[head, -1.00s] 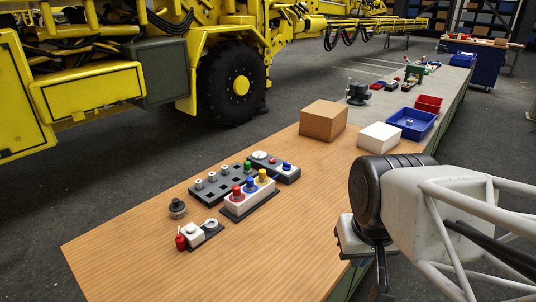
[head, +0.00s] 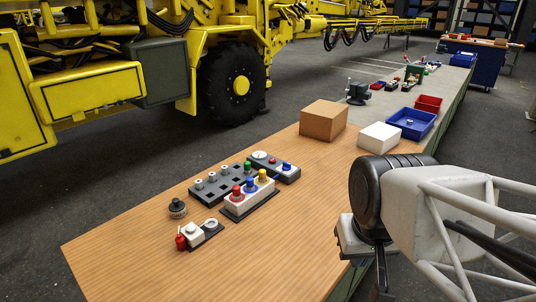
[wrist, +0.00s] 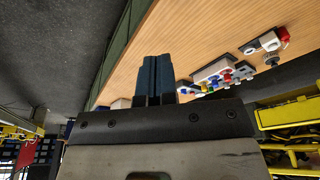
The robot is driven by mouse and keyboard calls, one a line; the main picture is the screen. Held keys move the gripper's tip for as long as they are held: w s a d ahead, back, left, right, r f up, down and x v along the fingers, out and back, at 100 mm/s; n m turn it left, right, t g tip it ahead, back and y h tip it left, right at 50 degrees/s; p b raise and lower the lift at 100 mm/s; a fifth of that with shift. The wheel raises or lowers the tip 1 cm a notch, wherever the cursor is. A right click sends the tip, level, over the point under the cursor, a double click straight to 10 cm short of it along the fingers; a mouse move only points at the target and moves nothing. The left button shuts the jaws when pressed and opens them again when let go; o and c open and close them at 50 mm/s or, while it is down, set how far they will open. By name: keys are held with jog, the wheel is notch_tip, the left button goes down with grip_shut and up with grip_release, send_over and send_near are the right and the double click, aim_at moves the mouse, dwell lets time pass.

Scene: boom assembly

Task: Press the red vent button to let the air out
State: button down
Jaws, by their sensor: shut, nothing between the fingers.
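In the head view, a dark unit with a round white gauge (head: 261,156) carries a small red button (head: 272,161) and a blue knob (head: 286,168). In front of it a white block (head: 245,202) bears a red knob (head: 237,192), a blue one and a yellow one. I cannot tell from a label which red part is the vent button. In the wrist view my gripper (wrist: 157,60) shows two dark blue fingers side by side, shut and empty. It is away from the units, which lie to the right in that view. In the head view the fingers are hidden.
A dark block with several sockets (head: 212,192), a black knob (head: 177,207) and a white unit with a red part (head: 181,242) stand nearby. A cardboard box (head: 323,120), white box (head: 380,137) and blue tray (head: 411,123) lie farther back. The bench's front is clear.

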dwell(0.3)
jog(key=w+a+r+t+y, duration=0.1)
jog(key=w+a+r, duration=0.1)
jog(key=w, duration=0.8)
jog(key=w+a+r+y, duration=0.1)
jog(key=w+r, duration=0.2)
jog(key=w, duration=0.6)
jog(key=m+t+y, duration=0.1)
jog(key=m+t, duration=0.4)
send_over(274, 159)
notch_tip(274, 159, down, 18)
jog(key=shift+f, duration=4.25)
jog(key=shift+f, duration=0.15)
